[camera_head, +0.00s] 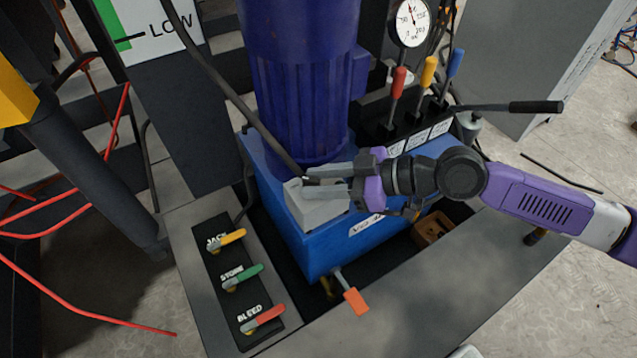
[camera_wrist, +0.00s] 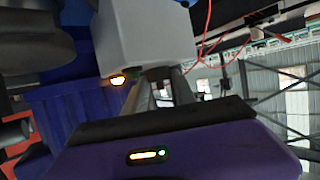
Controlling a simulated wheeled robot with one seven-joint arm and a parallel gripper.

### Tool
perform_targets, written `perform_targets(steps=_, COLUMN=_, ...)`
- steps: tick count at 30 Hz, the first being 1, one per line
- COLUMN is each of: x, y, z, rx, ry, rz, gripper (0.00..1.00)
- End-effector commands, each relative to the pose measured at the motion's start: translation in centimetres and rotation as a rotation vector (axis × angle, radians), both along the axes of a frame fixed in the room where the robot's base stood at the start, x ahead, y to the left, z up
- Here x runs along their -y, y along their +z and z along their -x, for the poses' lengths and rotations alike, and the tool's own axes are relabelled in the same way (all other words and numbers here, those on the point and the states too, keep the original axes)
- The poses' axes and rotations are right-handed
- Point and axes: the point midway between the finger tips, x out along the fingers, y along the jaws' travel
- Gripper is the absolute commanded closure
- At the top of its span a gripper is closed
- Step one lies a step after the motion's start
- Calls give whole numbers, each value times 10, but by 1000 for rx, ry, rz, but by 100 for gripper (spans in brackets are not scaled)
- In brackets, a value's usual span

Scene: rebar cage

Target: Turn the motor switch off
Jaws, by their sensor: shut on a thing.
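A small light-grey box (camera_head: 318,210), which appears to be the motor switch box, sits on the blue tank (camera_head: 285,215) beside the tall blue motor (camera_head: 300,70). My gripper (camera_head: 308,183) reaches in from the right, with its fingertips at the top of this box. It is shut on a small dark part there, which appears to be the motor switch; the fingers mostly hide it. In the wrist view the grey box (camera_wrist: 150,40) fills the top middle. My gripper's fingers (camera_wrist: 158,78) reach up to it, and a lit amber lamp (camera_wrist: 117,80) shows at its edge. The switch's position cannot be told.
Red, yellow and blue levers (camera_head: 427,75) and a pressure gauge (camera_head: 411,23) stand behind my gripper. A black hose (camera_head: 235,100) passes close to the box. A panel with JACK, STONE and BLEED valves (camera_head: 240,285) lies at front left. An orange-handled valve (camera_head: 355,301) sticks out in front.

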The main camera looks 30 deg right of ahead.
Motion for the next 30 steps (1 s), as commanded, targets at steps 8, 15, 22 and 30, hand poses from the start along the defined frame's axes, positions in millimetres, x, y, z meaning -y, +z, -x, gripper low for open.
perform_targets(steps=8, x=0, y=-4, z=1, rx=-8, ry=2, rz=5, gripper=100)
perform_targets(steps=15, x=0, y=-2, z=1, rx=-5, ry=1, rz=3, gripper=47)
perform_targets(steps=22, x=2, y=0, z=2, rx=-3, ry=0, rz=2, gripper=47)
perform_targets(steps=30, x=26, y=14, z=23, rx=-5, ry=-4, rz=1, gripper=47)
